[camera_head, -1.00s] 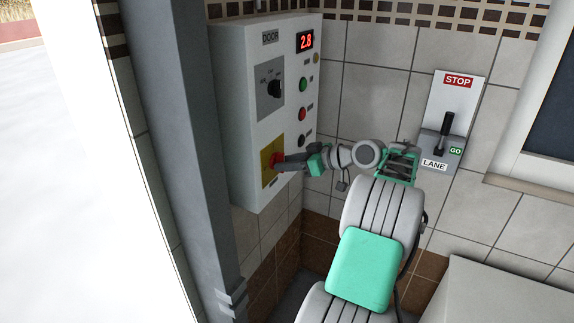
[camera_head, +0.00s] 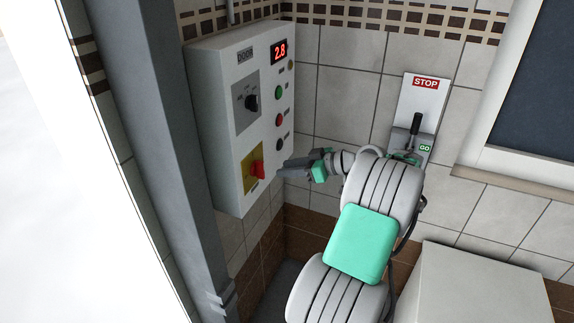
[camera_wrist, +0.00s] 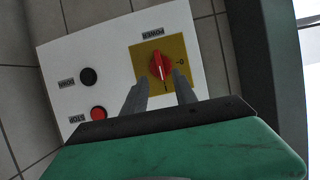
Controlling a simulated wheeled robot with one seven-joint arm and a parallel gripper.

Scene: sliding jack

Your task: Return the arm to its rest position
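My gripper (camera_head: 279,171) is in front of the lower part of the white control box, a short way off the red rotary switch (camera_head: 257,170) on its yellow plate. In the wrist view, two grey fingers (camera_wrist: 160,96) stand apart with nothing between them, and the red switch (camera_wrist: 160,66) shows beyond their tips. My arm is bent, with its grey and green links reaching from the bottom of the head view toward the box.
The control box (camera_head: 222,140) carries a black knob (camera_head: 251,103), several buttons and a red display reading 2.8. A STOP/GO lever panel (camera_head: 418,105) is on the tiled wall behind my arm. A grey post (camera_head: 165,130) stands left, and a pale block (camera_head: 470,285) lower right.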

